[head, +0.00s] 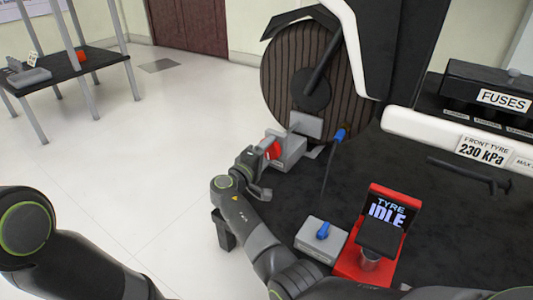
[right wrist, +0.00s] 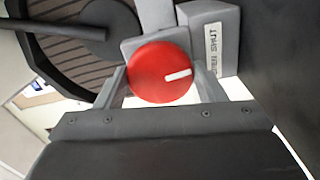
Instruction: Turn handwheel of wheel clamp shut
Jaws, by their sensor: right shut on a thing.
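The wheel clamp (head: 290,154) is a grey block with a plate at the foot of the dark wheel (head: 285,65). Its red handwheel (head: 274,150) faces my right gripper (head: 266,162). In the right wrist view the handwheel (right wrist: 150,85) is a round red knob with a white mark pointing right and slightly up. The fingers of my right gripper (right wrist: 160,88) are shut on its two sides. Beside it the clamp's grey block (right wrist: 200,20) bears a label (right wrist: 213,45) reading SHUT, its other word partly legible. My left gripper is out of view; only my left arm shows.
A red stand with a TYRE IDLE screen (head: 387,212) and a grey box with a blue plug (head: 322,238) stand on the dark surface. A dark side table (head: 70,68) stands far left. The floor between is clear.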

